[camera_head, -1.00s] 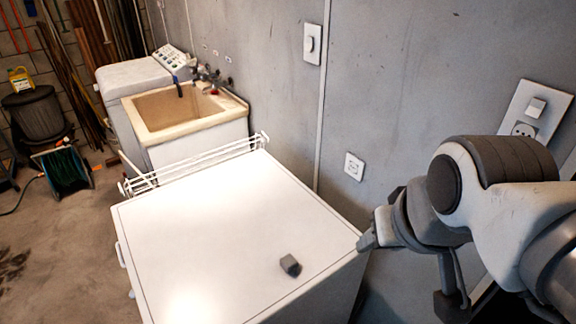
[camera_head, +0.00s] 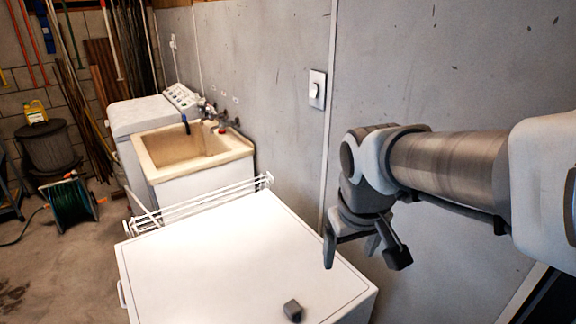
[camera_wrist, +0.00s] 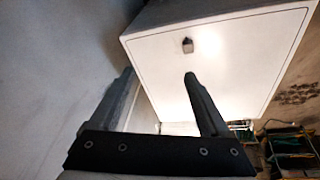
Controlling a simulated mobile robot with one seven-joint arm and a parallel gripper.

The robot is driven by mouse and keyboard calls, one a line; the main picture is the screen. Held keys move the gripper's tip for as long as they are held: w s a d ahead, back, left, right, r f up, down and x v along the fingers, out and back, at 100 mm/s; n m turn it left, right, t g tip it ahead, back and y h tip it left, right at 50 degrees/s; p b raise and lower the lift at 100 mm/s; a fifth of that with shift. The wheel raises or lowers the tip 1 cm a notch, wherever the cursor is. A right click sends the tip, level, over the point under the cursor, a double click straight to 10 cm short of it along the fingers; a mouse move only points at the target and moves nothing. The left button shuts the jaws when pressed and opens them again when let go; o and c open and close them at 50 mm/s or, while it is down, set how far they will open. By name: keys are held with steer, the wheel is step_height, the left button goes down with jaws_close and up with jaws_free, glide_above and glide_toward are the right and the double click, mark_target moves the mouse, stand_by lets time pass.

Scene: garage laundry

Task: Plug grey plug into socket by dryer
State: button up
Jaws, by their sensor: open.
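The grey plug (camera_head: 293,311) lies on the white dryer top (camera_head: 215,262), near its front right corner in the head view. In the wrist view the plug (camera_wrist: 187,45) is small, on the dryer top beyond my fingertips. My gripper (camera_head: 362,262) is open and empty, above the right edge of the dryer by the wall, up and to the right of the plug. In the wrist view its two fingers (camera_wrist: 160,75) are spread apart. The wall socket by the dryer is not visible now; my arm covers that part of the wall.
A white wire rack (camera_head: 205,200) stands along the dryer's far edge, with a tan sink (camera_head: 190,150) and a washing machine (camera_head: 150,112) beyond it. A switch (camera_head: 317,89) is on the grey wall. The middle of the dryer top is clear.

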steer(key=w+a+f+n+g+p, duration=0.2)
steer(key=w+a+f+n+g, duration=0.1)
steer(key=w+a+f, duration=0.5)
step_height(320, 180, down, 4)
steer(key=shift+w+a+r+n, duration=0.2)
steer(key=shift+w+a+n, duration=0.25)
steer(key=shift+w, duration=0.45)
steer(key=shift+d, duration=0.15)
glide_above(293, 306)
steer(key=f, duration=1.2)
steer(key=shift+w+d+f, duration=0.1)
steer(key=shift+w+d, duration=0.05)
steer(key=shift+w, duration=0.05)
steer(key=shift+s+a+f+p, duration=0.1)
steer(key=shift+f+p, duration=0.1)
steer(key=shift+f, duration=1.1)
steer(key=shift+s+a+f+p, duration=0.1)
steer(key=shift+f+p, duration=0.05)
steer(key=shift+f, duration=1.15)
jaws_close()
